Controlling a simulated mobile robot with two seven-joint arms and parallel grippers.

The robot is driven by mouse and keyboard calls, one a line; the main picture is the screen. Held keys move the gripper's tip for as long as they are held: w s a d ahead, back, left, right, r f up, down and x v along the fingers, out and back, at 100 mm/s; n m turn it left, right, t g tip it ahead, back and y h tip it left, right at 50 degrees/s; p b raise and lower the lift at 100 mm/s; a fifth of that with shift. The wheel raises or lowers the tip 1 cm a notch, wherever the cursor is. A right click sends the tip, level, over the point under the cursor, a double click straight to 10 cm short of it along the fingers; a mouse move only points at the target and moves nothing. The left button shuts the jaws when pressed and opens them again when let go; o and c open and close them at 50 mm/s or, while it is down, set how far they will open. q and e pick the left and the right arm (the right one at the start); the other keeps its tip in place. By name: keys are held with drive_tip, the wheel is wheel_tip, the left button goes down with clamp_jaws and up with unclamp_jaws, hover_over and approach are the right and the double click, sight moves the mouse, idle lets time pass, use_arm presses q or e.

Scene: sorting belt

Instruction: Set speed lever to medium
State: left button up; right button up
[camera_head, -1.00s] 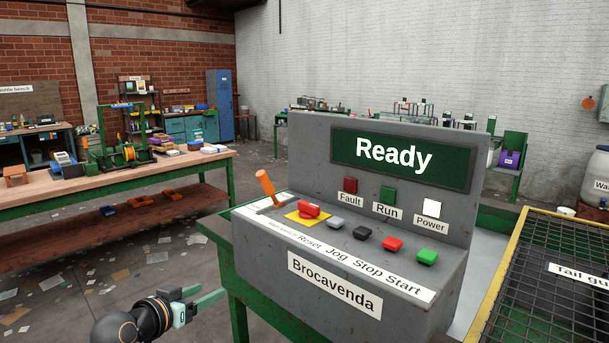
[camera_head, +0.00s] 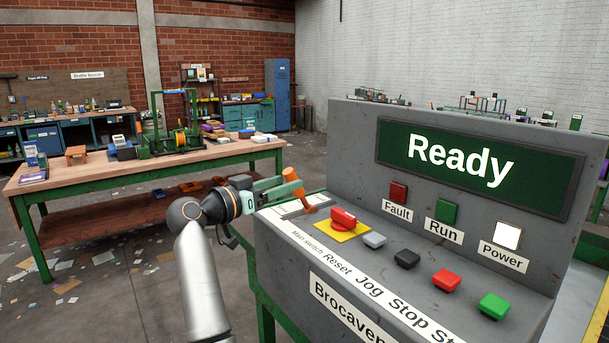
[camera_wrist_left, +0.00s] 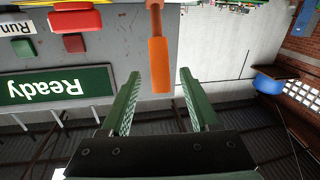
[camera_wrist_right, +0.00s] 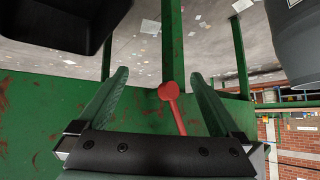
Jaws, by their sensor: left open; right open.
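The speed lever, an orange handle (camera_head: 294,183), stands at the left end of the grey control console (camera_head: 290,226) and tilts up and to the left. My left gripper (camera_head: 284,188) is open at the lever. In the left wrist view the orange handle (camera_wrist_left: 159,65) points in between the two green fingers (camera_wrist_left: 160,95), with a gap on each side. I cannot read the lever's scale marks. My right gripper (camera_wrist_right: 158,90) is open in the right wrist view, facing a green frame, and is not in the head view.
The console has a red main switch (camera_head: 343,218), Reset, Jog, Stop and Start buttons, and a screen (camera_head: 470,165) reading "Ready". The Power lamp (camera_head: 507,236) is lit white. A red-headed rod (camera_wrist_right: 169,92) shows before my right gripper. A wooden workbench (camera_head: 110,176) stands at the left.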

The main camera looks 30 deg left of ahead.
use_arm(q)
drive_tip(key=x, duration=0.6)
drive_tip(key=shift+w+p, duration=0.3)
drive_tip(key=shift+c, duration=0.4)
clamp_jaws()
idle(0.7)
